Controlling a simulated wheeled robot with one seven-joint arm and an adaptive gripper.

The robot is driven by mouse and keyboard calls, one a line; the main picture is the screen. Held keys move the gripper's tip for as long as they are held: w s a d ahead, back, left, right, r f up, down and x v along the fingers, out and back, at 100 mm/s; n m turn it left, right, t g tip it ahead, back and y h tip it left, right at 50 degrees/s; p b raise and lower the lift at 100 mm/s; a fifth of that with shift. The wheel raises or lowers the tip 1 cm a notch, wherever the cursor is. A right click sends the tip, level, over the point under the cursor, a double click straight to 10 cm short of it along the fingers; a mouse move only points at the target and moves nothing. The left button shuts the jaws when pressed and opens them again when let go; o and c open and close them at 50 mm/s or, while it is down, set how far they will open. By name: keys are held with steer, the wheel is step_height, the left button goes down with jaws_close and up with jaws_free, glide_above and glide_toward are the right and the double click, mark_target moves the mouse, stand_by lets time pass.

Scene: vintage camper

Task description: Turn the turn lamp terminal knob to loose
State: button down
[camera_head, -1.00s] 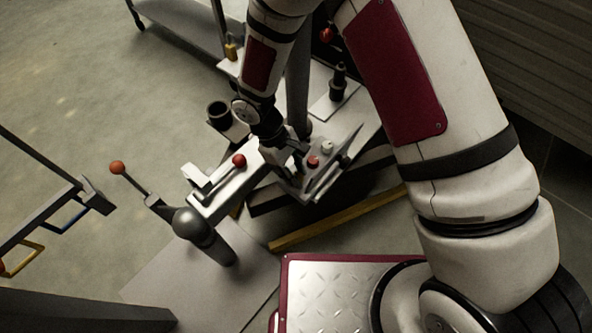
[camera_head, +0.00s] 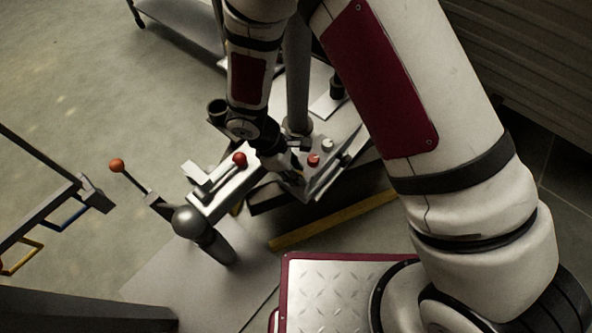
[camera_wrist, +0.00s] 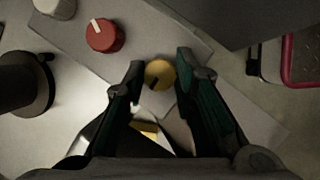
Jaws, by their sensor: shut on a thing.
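A yellow round knob (camera_wrist: 160,75) with a dark pointer mark slanting to the lower left sits on a grey sloped panel (camera_wrist: 215,105). My gripper (camera_wrist: 160,66) is shut on this knob, one finger on each side. In the head view my gripper (camera_head: 289,170) is at the panel's near left end and hides the yellow knob. A red knob (camera_wrist: 104,36) with a pale pointer and a white knob (camera_wrist: 53,7) sit in line with it; both also show in the head view, red (camera_head: 313,159) and white (camera_head: 328,144). I can read no labels.
A red-balled lever (camera_head: 239,159) stands on a pale block left of the gripper. An orange-balled lever (camera_head: 117,165) and a grey rounded post (camera_head: 190,222) are farther left. A dark cylinder (camera_wrist: 25,84) stands close at the wrist view's left.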

steer(key=shift+w, duration=0.15)
steer(key=c, duration=1.3)
jaws_free()
steer(key=v, duration=1.2)
steer(key=shift+d, duration=0.1)
